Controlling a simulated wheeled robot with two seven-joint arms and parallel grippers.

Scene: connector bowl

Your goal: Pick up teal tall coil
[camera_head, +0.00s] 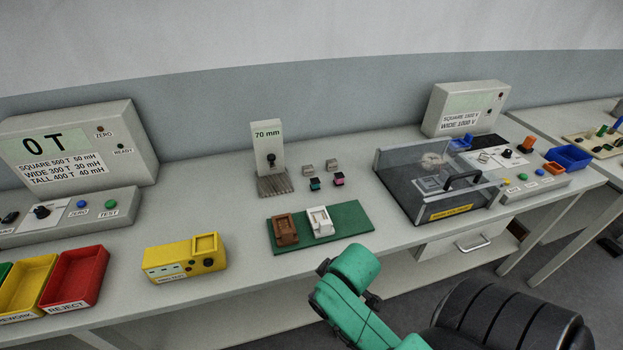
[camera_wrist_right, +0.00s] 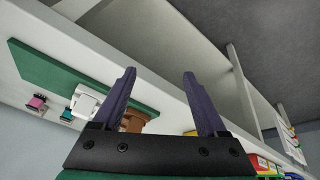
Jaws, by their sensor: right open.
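The teal coil (camera_head: 315,184) is small and sits on the bench behind the green mat, left of a pink coil (camera_head: 339,179). It also shows in the right wrist view (camera_wrist_right: 66,116), at the left, partly hidden behind a white holder. My right gripper (camera_wrist_right: 159,75) is open, with nothing between its two dark fingers. It is apart from the coil, near the bench's front edge. In the head view my green right arm is in front of the mat, and its fingers are not clearly visible. My left gripper is not in view.
The green mat (camera_head: 354,216) bears a brown holder (camera_head: 285,229) and a white holder (camera_head: 320,222). A 70 mm gauge (camera_head: 268,146) stands behind. A clear-lidded box (camera_head: 400,184) is at the right, a yellow device (camera_head: 185,260) at the left. Bare bench surrounds the coils.

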